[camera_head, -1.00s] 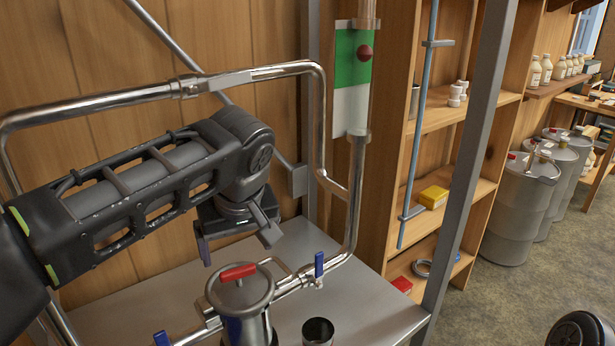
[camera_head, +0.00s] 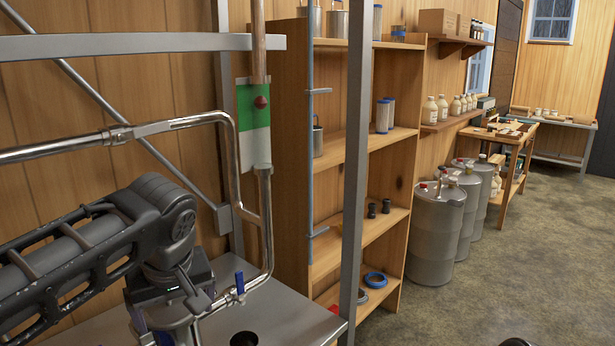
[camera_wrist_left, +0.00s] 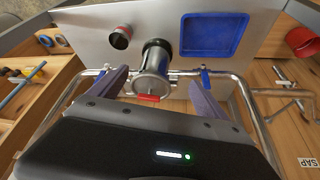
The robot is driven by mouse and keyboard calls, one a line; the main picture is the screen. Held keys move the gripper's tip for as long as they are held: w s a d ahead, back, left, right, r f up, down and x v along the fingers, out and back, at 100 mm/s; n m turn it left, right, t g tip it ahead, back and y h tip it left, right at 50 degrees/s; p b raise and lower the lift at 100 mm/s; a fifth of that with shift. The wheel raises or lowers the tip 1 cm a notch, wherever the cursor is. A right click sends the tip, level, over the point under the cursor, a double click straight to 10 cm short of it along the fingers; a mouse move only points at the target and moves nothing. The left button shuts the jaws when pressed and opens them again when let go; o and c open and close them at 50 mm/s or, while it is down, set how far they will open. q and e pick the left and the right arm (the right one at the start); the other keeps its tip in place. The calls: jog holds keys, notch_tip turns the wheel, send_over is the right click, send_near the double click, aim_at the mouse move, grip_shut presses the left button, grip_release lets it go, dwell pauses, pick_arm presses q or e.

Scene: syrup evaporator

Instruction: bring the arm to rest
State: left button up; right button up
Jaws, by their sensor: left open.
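My left arm comes in from the left in the head view. My left gripper (camera_head: 167,328) hangs downward above the metal bench (camera_head: 262,308), partly cut off by the lower edge. In the left wrist view its two fingers (camera_wrist_left: 158,88) stand wide apart. A steel canister with a red handle (camera_wrist_left: 152,80) shows between and beyond the fingers. I cannot tell the exact gap to it, but nothing is held. My right gripper is not in view.
A steel pipe loop (camera_head: 236,170) runs close beside my left arm. A grey upright post (camera_head: 356,150) stands at the bench corner. A dark cup (camera_wrist_left: 120,38) and a blue tray (camera_wrist_left: 213,34) are on the bench. Steel drums (camera_head: 436,240) stand right of the shelves; the floor there is open.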

pick_arm(q)
jog(key=w+d+f+m+t+h, duration=0.2)
jog(key=w+d+f+m+h, duration=0.35)
jog(key=w+d+f, duration=0.4)
jog(key=s+d+f+m+h, duration=0.1)
jog(key=d+f, duration=0.2)
jog(key=f, duration=0.2)
jog(key=d+f+m, duration=0.1)
jog(key=d+f, duration=0.2)
jog(key=f, duration=0.3)
jog(key=s+f+g, duration=0.1)
jog(key=s+f, duration=0.3)
jog(key=f, duration=0.4)
jog(key=s+f+n, duration=0.1)
jog(key=s+f, duration=0.3)
jog(key=f, duration=0.3)
jog(key=s+f+g, duration=0.1)
jog(key=s+f, duration=0.3)
jog(key=f, duration=0.4)
jog(key=s+a+f+n+g, duration=0.1)
jog(key=s+f+g, duration=0.1)
jog(key=s+f, duration=0.3)
jog(key=s+a+f+n+g, duration=0.1)
jog(key=s+f, duration=0.3)
jog(key=s, duration=0.7)
jog(key=shift+f+g, duration=0.35)
jog(key=shift+g, duration=0.05)
